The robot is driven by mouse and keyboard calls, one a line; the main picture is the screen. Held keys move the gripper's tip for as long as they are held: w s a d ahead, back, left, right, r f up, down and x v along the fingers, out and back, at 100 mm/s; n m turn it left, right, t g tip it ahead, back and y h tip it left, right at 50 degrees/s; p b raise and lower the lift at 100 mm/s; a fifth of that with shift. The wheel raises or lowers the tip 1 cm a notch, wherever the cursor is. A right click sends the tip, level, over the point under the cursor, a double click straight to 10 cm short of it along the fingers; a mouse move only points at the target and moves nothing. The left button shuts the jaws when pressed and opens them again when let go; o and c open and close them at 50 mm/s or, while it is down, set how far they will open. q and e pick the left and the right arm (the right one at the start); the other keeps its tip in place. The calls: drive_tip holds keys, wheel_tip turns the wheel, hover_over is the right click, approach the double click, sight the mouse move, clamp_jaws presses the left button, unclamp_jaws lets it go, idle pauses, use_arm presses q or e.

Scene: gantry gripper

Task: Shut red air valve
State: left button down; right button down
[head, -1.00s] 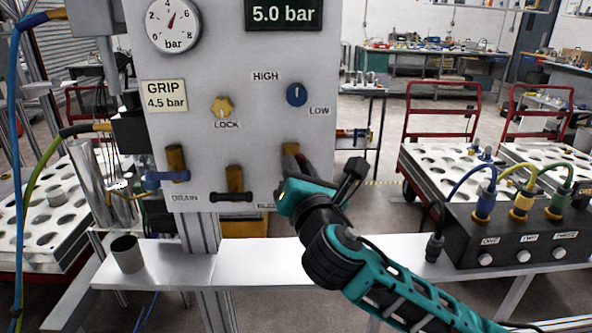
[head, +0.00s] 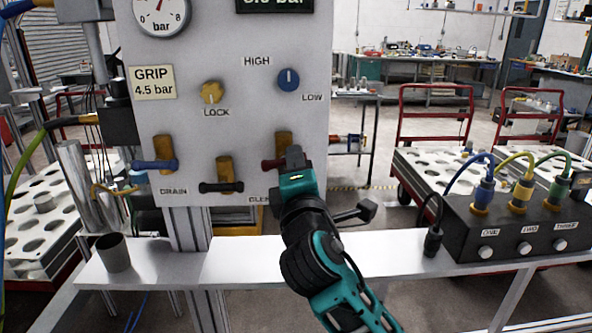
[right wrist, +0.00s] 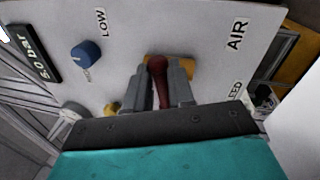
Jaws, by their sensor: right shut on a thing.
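The red air valve has a dark red handle (head: 270,166) at the lower right of the grey panel, in front of a brass body (head: 284,143). The handle's left end sticks out level beside my right gripper (head: 293,160), which hides the rest. In the right wrist view, the red handle (right wrist: 159,82) lies between the two grey fingers of my right gripper (right wrist: 160,92), which is shut on it. An AIR label (right wrist: 236,34) shows beside it. My left gripper is not in view.
A blue-handled valve (head: 155,166) and a black-handled valve (head: 221,187) sit to the left. A yellow LOCK knob (head: 212,91) and blue knob (head: 288,79) are above. A metal shelf (head: 240,262) runs below, with a black connector box (head: 520,232) at right.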

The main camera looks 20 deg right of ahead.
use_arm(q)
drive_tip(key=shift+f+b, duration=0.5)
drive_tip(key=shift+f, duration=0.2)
use_arm(e)
drive_tip(key=shift+f+m+h, duration=0.2)
drive_tip(key=shift+m, duration=0.45)
drive_tip(key=shift+f+m+h, duration=0.15)
drive_tip(key=shift+m+h, duration=0.05)
drive_tip(key=shift+m, duration=0.45)
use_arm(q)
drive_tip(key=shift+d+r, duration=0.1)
use_arm(e)
drive_tip(key=c, duration=1.1)
unclamp_jaws()
drive_tip(key=shift+r, duration=0.1)
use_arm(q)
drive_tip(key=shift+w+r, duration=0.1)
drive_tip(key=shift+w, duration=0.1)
